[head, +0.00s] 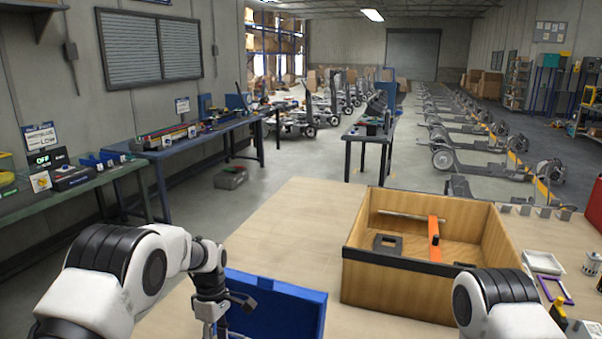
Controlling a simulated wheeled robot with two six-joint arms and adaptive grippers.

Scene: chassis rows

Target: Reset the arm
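My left arm (125,275) comes in from the lower left, white with black joint bands. Its dark gripper (222,312) hangs down just left of the blue bin, over the near part of the table. Its fingers are small and partly cut by the bottom edge, so I cannot tell whether they are open or shut. No held object shows there. My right arm (505,305) is at the lower right, in front of the wooden box's near right corner. Only a small dark piece shows beyond it, and the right gripper's fingers are not visible.
A wooden box (395,295) with an orange divider stands on the light table (290,215). A blue bin (275,302) is between the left gripper and the box. A purple frame (556,289) and small parts lie at right. The table's left middle is clear.

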